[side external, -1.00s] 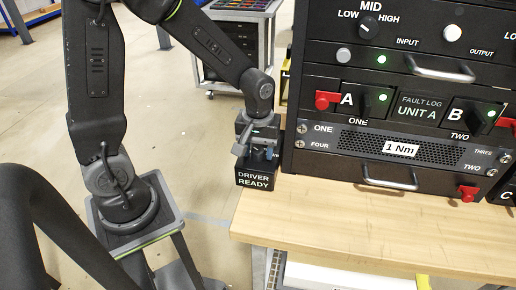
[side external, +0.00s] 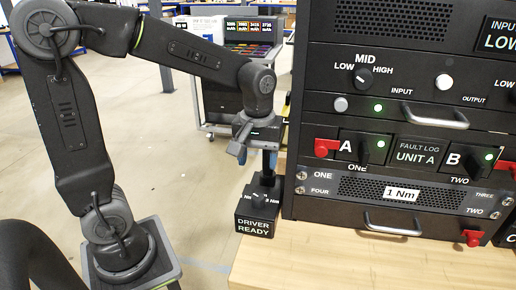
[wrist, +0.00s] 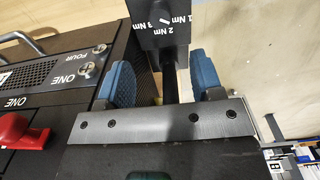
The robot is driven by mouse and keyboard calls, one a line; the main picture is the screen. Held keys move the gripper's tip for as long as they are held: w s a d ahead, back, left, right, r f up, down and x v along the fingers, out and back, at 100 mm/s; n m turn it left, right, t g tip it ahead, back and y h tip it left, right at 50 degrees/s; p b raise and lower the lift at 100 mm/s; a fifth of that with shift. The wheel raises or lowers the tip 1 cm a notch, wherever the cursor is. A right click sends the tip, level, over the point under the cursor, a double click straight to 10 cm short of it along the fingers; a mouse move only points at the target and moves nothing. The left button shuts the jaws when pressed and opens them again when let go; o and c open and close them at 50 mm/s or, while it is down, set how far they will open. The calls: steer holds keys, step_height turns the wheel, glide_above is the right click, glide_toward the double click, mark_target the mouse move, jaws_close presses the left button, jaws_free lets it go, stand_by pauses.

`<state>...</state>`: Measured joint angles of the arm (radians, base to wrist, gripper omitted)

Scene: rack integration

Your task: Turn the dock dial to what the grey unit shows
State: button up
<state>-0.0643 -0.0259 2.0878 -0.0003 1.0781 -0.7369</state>
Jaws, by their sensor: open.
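The dock (side external: 254,226), a black block marked DRIVER READY, stands at the bench's left edge. Its dial (side external: 257,199) is on top, between labels; 1 Nm is at left and 3 Nm at right. The wrist view shows the dock top (wrist: 153,40) with 1, 2 and 3 Nm; the pointer's setting is unclear. A vented dark grey unit (side external: 350,188) in the rack carries a white label (side external: 403,193) reading 1 Nm. My gripper (side external: 258,166) is open above the dock. A black upright shaft (wrist: 169,78) shows between its blue fingers (wrist: 168,78).
The black rack (side external: 297,140) stands close on the right, with red latches (side external: 327,147) and protruding handles (side external: 435,117). The bench (side external: 350,258) is bare in front of it. A cart (side external: 215,105) stands behind. Floor is open to the left.

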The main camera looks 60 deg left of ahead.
step_height(320, 180, up, 2)
steer(key=shift+r, duration=0.2)
steer(key=s+d+r+m+t, duration=0.2)
steer(key=s+m+t, duration=0.3)
steer(key=s+m, duration=0.4)
steer(key=shift+s+r+t, duration=0.25)
steer(key=shift+s+t, duration=0.05)
steer(key=shift+s, duration=0.95)
